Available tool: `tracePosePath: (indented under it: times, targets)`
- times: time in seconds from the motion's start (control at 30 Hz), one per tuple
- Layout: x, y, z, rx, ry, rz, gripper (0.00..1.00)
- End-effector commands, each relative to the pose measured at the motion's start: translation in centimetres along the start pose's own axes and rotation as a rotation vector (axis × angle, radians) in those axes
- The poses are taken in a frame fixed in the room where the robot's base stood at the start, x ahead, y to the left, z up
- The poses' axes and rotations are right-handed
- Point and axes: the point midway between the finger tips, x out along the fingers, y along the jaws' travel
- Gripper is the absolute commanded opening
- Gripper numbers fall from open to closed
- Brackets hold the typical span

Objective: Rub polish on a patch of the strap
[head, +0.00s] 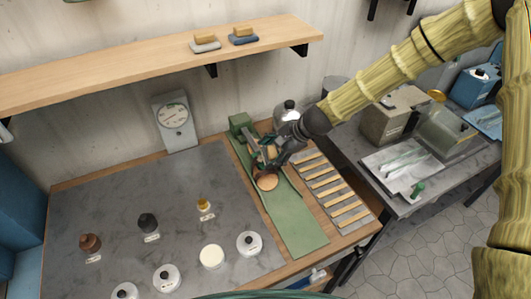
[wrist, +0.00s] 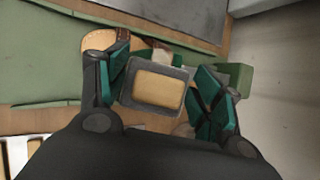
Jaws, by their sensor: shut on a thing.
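The sandal (head: 267,182) lies on the green strip mat (head: 300,222), its tan sole showing below my gripper. In the wrist view, its pale sole (wrist: 95,41) and part of a brown strap (wrist: 137,42) show behind the fingers; the rest is hidden. My gripper (head: 268,156) is shut on a dark grey pad block with a wooden top (wrist: 158,92), one green-padded finger on each side. The block is over or close to the strap. I cannot tell whether its underside touches the strap.
A green block (head: 241,124) stands at the mat's far end. Several bottles and round tins, including an amber bottle (head: 203,205), stand on the grey worktop (head: 120,205). A slatted rack (head: 335,190) lies right of the mat. Two similar blocks sit on the shelf (head: 130,70).

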Motion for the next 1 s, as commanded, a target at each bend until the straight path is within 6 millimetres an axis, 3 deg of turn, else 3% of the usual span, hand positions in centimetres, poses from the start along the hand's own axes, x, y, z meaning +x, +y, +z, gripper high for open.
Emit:
tracePosePath:
  times: [0.33,1.0]
  targets:
    - [0.0,0.0,-0.4,-0.001,-0.001,0.001,0.47]
    - [1.5,0.1,2.5,0.000,-0.001,0.001,0.47]
